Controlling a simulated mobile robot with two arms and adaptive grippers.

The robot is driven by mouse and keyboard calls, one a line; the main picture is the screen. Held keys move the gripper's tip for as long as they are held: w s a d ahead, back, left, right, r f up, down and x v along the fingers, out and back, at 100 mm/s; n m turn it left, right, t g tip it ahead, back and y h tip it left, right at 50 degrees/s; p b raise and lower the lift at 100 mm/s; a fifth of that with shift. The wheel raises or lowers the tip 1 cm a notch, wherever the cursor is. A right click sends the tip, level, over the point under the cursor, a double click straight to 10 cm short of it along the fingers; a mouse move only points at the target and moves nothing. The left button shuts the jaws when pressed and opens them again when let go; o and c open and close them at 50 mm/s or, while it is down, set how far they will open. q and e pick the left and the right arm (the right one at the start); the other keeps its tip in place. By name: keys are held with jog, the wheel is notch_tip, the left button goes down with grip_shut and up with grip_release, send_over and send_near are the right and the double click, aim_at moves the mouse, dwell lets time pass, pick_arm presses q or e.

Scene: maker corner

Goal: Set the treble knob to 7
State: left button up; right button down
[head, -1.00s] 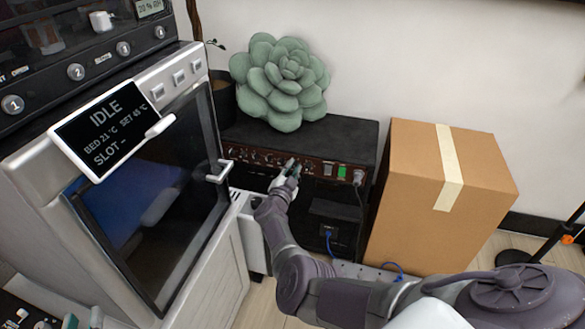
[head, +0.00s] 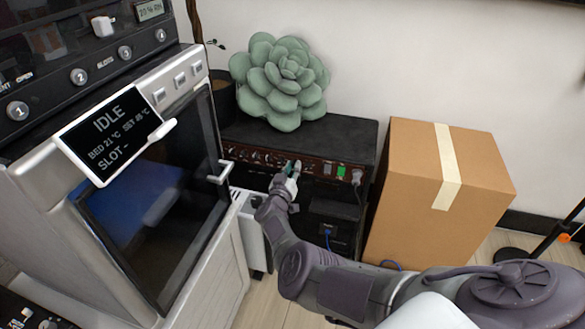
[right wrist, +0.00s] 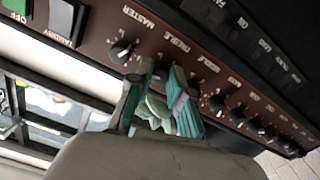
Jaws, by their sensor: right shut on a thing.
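The amplifier's dark red control panel (head: 255,157) faces me in the head view, with a row of black knobs along it. In the right wrist view the panel (right wrist: 105,20) shows the printed names MASTER and TREBLE. My right gripper (head: 291,170) is at the panel, and its teal-padded fingers (right wrist: 163,75) are closed around the spot below the TREBLE label. The treble knob sits between the fingertips and is mostly hidden, so its pointer cannot be read. The master knob (right wrist: 122,51) stands free beside one finger. My left gripper is not in view.
A green succulent (head: 282,82) stands on the black amplifier top (head: 350,135). A cardboard box (head: 425,190) stands close on the right, and a white oven-like machine (head: 225,265) on the left. In the wrist view, more knobs (right wrist: 237,115) line up beside the fingers.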

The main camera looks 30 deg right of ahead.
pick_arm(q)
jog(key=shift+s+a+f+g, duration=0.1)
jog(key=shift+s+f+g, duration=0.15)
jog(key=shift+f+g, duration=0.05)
pick_arm(e)
jog(key=shift+n, duration=1.3)
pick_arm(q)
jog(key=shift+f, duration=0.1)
pick_arm(e)
jog(key=shift+n, duration=0.3)
jog(key=c, duration=1.1)
grip_release()
jog(key=shift+o, duration=0.2)
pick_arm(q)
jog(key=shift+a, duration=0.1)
